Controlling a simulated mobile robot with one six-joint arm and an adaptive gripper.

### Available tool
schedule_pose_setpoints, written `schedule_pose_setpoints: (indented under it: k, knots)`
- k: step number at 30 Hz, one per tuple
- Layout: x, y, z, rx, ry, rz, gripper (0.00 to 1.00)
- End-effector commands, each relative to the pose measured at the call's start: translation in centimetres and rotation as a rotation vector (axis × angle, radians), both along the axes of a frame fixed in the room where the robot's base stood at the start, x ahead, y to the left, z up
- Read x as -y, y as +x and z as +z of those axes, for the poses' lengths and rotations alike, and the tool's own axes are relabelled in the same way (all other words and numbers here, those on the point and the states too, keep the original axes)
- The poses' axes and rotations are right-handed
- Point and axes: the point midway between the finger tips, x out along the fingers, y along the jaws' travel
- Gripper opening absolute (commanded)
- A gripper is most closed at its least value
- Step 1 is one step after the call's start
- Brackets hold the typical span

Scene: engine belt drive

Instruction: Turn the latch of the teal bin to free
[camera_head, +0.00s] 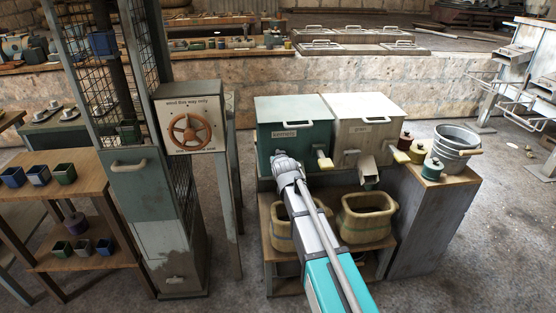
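The teal bin (277,110) stands on a stand, with a white label on its front. A lever with a pale yellow grip (325,161) sits low on its front right; I cannot tell whether this is the latch. My gripper (283,157) is in front of the bin's lower left part, left of the lever. My arm is seen from behind and hides the fingers and part of the bin's lower front. I cannot see whether the gripper touches anything.
A cream bin (370,128) with a spout and a similar yellow-gripped lever (399,154) stands right of the teal bin. Tan containers (366,219) sit below. A metal bucket (455,145) and small pots are at right. A cabinet with a red handwheel (189,130) stands left.

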Motion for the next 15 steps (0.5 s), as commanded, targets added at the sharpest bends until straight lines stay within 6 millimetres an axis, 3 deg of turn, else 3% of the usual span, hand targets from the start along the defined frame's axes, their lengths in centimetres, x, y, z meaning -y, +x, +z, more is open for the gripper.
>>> schedule_pose_setpoints:
  k: [15]
  knots:
    - [0.02, 0.04, 0.03, 0.003, -0.005, 0.0, 0.59]
